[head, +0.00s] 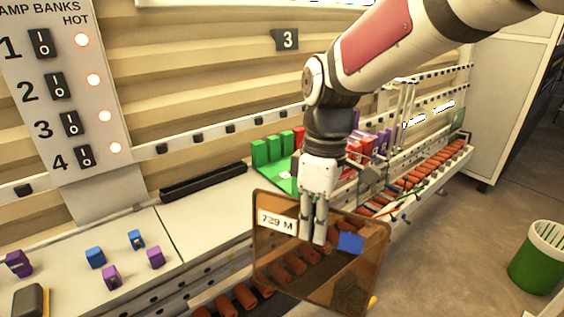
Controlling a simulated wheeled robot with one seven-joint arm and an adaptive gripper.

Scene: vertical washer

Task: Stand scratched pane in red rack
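A brown see-through pane (275,245) with a white "739 M" label and a blue patch hangs in the lower middle, in front of the bench. It is tilted. No scratch can be made out on it. My gripper (313,240) is shut on the pane, with its fingers reaching down over the upper part between the label and the blue patch. The red rack (361,146) stands on the bench behind my gripper, to its right. It is partly hidden by my arm, so its slots are not clear.
A green rack (273,149) stands left of the red one, and purple uprights (385,138) stand to its right. Orange-brown rollers (425,172) run along the bench front. Blue and purple clips (96,257) lie at left. A green bin (538,262) stands on the floor at right.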

